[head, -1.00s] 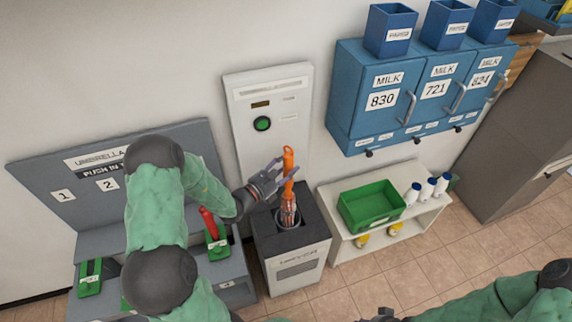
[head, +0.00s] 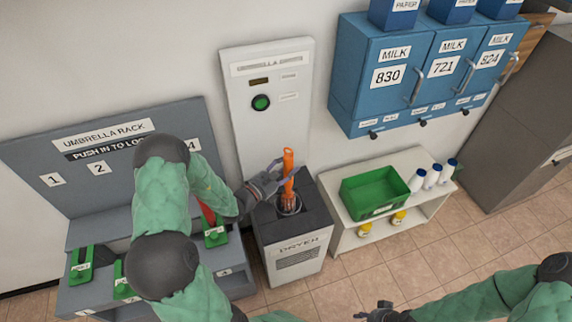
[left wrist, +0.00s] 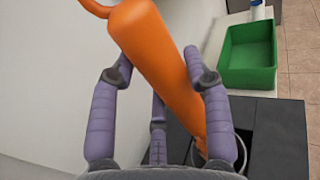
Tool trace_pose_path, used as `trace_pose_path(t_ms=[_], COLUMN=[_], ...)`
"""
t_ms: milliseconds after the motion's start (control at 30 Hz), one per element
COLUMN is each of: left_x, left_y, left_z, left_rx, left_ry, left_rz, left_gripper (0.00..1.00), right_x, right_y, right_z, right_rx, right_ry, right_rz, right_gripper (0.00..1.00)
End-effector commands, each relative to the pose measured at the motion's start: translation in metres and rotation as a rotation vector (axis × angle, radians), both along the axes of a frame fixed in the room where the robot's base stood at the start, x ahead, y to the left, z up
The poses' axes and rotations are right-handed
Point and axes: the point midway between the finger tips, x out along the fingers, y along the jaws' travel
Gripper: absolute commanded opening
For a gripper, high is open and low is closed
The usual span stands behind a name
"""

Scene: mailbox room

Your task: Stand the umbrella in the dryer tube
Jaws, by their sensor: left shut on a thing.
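The orange umbrella (head: 288,163) stands nearly upright over the dryer (head: 297,259), its lower part inside the round dryer tube (head: 290,211). My left gripper (head: 281,177) is shut on the umbrella's upper part, above the tube's mouth. In the left wrist view the umbrella (left wrist: 150,50) runs between the purple fingers, and its lower part passes down beside the tube's rim (left wrist: 247,152). The umbrella's bottom end is hidden. My right gripper (head: 376,313) is at the bottom edge, well away from the dryer; its jaws are too small to read.
A tall white panel with a green button (head: 261,102) stands behind the dryer. The umbrella rack (head: 105,150) is at left, with a red umbrella (head: 207,213) partly behind my left arm. A shelf with a green bin (head: 374,190) and bottles is right of the dryer.

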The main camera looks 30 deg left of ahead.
Motion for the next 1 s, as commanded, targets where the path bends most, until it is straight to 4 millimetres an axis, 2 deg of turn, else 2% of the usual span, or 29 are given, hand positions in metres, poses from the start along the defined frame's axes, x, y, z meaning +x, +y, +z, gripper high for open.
trace_pose_path(t_ms=[233,500,967,1000], left_x=[0.000,0.000,0.000,0.000], left_y=[0.001,0.001,0.001,0.001], left_z=[-0.024,-0.042,-0.048,-0.048], left_rx=[-0.001,0.000,0.001,0.001], left_ry=[-0.001,-0.002,-0.002,-0.002], left_rz=[0.001,0.001,0.000,0.000], left_gripper=[0.00,0.00,0.00,0.51], right_x=[0.000,0.000,0.000,0.000], right_y=[0.000,0.000,0.000,0.000], right_z=[-0.007,-0.006,-0.006,-0.006], right_rx=[0.000,0.000,0.000,0.000], right_ry=[-0.001,-0.001,0.000,-0.001], right_rz=[0.000,0.000,0.000,0.000], right_gripper=[0.40,0.40,0.40,0.40])
